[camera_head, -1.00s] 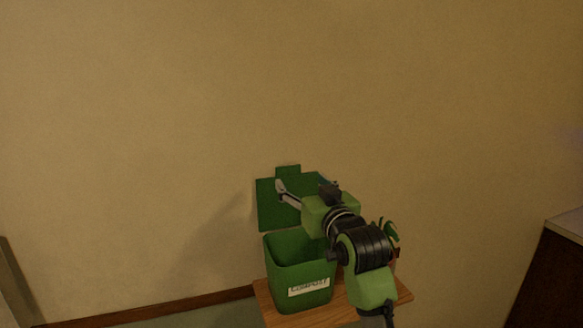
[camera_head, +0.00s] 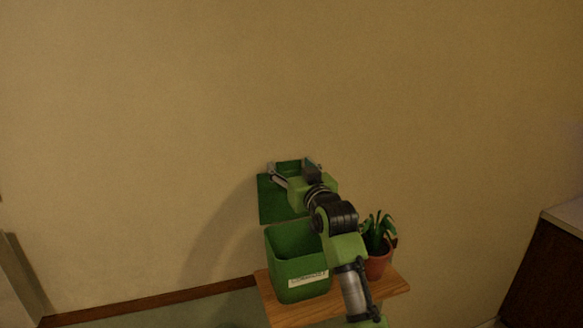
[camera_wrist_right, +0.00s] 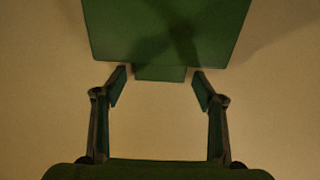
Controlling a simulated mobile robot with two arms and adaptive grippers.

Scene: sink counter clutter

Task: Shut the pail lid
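The green pail (camera_head: 298,277) stands on a small wooden stand, with a white label on its front. Its lid (camera_head: 275,207) is up, standing open against the wall behind the pail. My right gripper (camera_head: 291,167) is at the lid's upper part and hides some of it. In the right wrist view the lid (camera_wrist_right: 165,28) fills the top, with its small tab (camera_wrist_right: 160,73) pointing toward my right gripper. The two fingertips are spread apart, one on each side of the tab, with nothing held between them. Contact with the lid cannot be told. My left gripper is not in view.
The wooden stand (camera_head: 330,303) also bears a potted plant (camera_head: 377,262) to the right of the pail, close to my right arm. The wall is right behind the lid. A counter (camera_head: 560,240) is at the far right. The floor left of the stand is clear.

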